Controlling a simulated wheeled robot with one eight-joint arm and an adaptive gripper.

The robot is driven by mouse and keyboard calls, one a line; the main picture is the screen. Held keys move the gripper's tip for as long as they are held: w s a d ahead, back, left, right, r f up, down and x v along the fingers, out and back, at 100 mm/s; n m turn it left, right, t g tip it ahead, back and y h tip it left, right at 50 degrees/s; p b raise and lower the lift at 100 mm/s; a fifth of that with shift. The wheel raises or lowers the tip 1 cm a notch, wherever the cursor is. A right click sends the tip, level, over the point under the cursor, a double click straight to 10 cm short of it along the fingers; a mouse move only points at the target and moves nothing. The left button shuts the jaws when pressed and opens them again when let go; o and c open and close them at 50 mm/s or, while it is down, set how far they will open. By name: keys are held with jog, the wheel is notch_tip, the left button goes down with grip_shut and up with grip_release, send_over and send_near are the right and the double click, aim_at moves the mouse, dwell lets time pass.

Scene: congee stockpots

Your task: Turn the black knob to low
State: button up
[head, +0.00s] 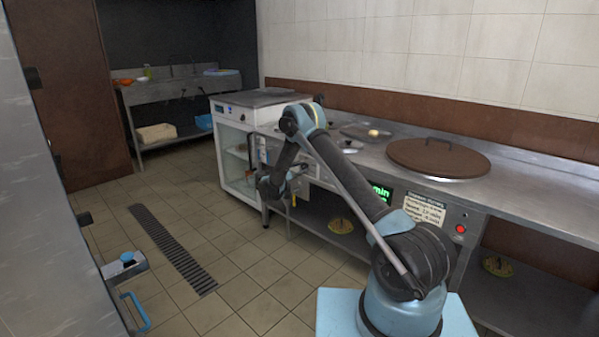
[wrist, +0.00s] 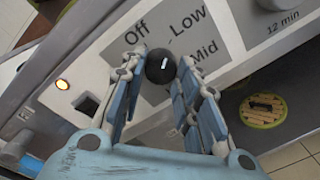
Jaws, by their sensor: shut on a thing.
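The black knob (wrist: 160,67) shows in the wrist view, with a short white mark on its face. It sits on a grey panel (wrist: 178,33) printed Off, Low and Mid. The mark is small and slants up to the right; I cannot tell exactly which word it points at. My gripper (wrist: 163,62) has its two blue fingers on either side of the knob, shut on it. In the head view, my gripper (head: 276,188) is at the front of the steel counter, and the knob is hidden there.
A steel counter (head: 520,185) with a large brown lid (head: 438,158) runs along the wall. A green display (head: 380,191) and a red button (head: 460,228) are on its front.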

jog(key=shift+a+f, duration=0.1)
dwell(0.3)
jog(key=o, duration=1.1)
jog(key=shift+c, duration=0.2)
jog(key=v, duration=1.1)
jog(key=shift+s+a, duration=0.3)
jog(key=shift+s, duration=0.05)
